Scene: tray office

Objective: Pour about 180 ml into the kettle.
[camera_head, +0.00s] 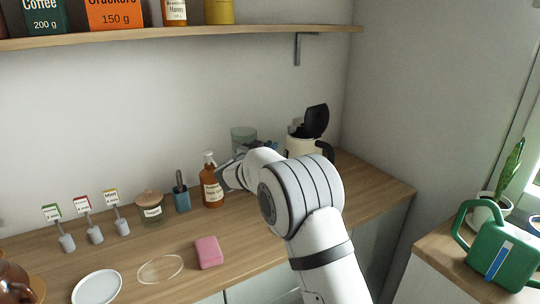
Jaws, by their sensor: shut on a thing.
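The kettle (300,147) is cream with a black handle. It stands at the back right of the counter with its black lid (316,120) tipped up open. My arm hides its lower part. A grey translucent vessel (243,135) shows just above and behind my gripper (230,174), left of the kettle. My gripper is shut on what looks like this vessel, but my wrist hides the grip and the vessel's lower part. I cannot tell how much liquid is in it.
An orange-brown pump bottle (212,187) stands close left of my gripper. A pink block (208,252), a jar (152,208) and a blue holder (181,200) are further left. A shelf (180,34) runs above. A green watering can (502,257) stands on the right-hand surface.

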